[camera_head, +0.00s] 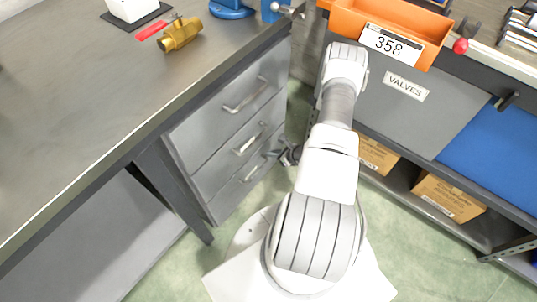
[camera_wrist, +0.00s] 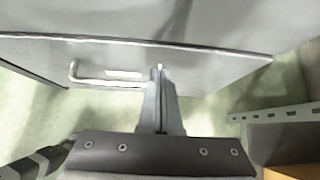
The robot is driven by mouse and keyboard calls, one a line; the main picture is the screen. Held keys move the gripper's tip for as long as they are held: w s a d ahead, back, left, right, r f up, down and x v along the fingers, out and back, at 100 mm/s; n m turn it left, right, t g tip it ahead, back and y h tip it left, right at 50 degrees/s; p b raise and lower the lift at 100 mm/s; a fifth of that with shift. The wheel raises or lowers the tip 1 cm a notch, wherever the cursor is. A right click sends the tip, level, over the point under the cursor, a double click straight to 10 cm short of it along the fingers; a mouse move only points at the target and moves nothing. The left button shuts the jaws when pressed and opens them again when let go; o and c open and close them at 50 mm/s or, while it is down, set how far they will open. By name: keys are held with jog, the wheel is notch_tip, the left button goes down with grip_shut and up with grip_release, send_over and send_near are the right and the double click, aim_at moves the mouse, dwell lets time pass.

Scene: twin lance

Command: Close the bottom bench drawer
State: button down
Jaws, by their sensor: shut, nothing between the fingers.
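The bottom bench drawer (camera_head: 238,190) is the lowest of three grey drawers under the left workbench. Its front and bar handle (camera_wrist: 102,76) also show in the wrist view. It looks shut or nearly so; I cannot tell if a small gap remains. My gripper (camera_head: 287,156) is at the right end of that drawer, partly hidden behind my arm. In the wrist view my gripper (camera_wrist: 160,72) is shut and empty, its tips at the drawer front, right of the handle. I cannot tell whether they touch it.
The upper drawers (camera_head: 228,108) look closed. A right-hand bench with a grey VALVES panel (camera_head: 400,95), an orange bin (camera_head: 385,20) and cardboard boxes (camera_head: 447,197) on a low shelf stands close to my arm. The green floor (camera_head: 165,270) between the benches is narrow.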

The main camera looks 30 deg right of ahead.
jog(key=p+v, duration=0.3)
jog(key=v, duration=0.8)
jog(key=shift+s+d+f, duration=0.2)
jog(key=shift+s+f, duration=0.15)
